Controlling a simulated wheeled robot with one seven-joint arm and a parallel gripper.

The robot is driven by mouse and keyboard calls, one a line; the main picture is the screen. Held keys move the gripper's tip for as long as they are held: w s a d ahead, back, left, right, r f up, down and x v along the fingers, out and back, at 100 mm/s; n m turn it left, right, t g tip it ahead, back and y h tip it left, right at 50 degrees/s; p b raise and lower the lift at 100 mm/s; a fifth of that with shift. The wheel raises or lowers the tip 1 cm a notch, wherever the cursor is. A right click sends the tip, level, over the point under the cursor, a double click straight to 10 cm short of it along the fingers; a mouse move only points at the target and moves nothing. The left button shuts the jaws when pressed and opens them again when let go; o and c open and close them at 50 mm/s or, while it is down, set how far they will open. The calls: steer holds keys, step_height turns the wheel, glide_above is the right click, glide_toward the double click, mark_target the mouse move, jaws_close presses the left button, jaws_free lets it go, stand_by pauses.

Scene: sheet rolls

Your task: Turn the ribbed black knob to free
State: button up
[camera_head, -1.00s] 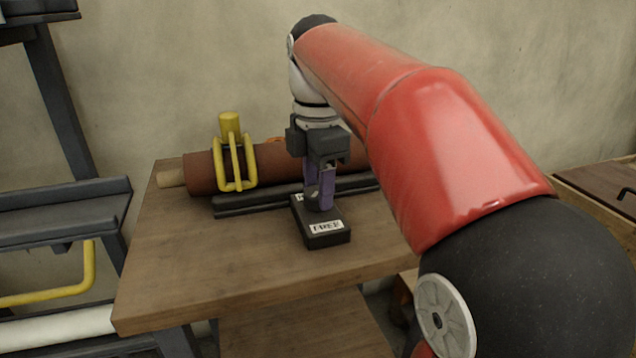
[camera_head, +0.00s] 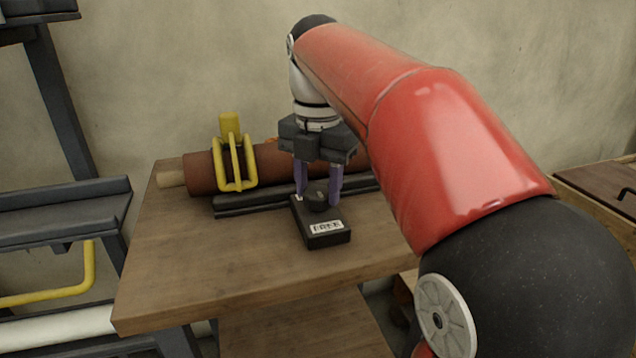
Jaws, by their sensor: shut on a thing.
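The black knob (camera_head: 317,194) sits on top of a small black box (camera_head: 324,239) on the wooden table. A white label reading FREE (camera_head: 327,227) is on the near end of the box. My gripper (camera_head: 318,192) points straight down over the box, its two purple fingers at the left and right sides of the knob. It is shut on the knob. The knob's ribs and any pointer mark are too small to make out. The far end of the box is partly hidden by the fingers.
A brown roll (camera_head: 203,174) lies on a dark cradle (camera_head: 236,208) behind the box, with a yellow clamp frame (camera_head: 237,165) around it. The front of the wooden table (camera_head: 200,270) is clear. A dark rack (camera_head: 60,210) stands at the left.

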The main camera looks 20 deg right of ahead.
mark_target(318, 191)
stand_by(0.4)
steer(key=o, duration=1)
steer(key=shift+r, duration=3.9)
steer(key=shift+s, duration=0.1)
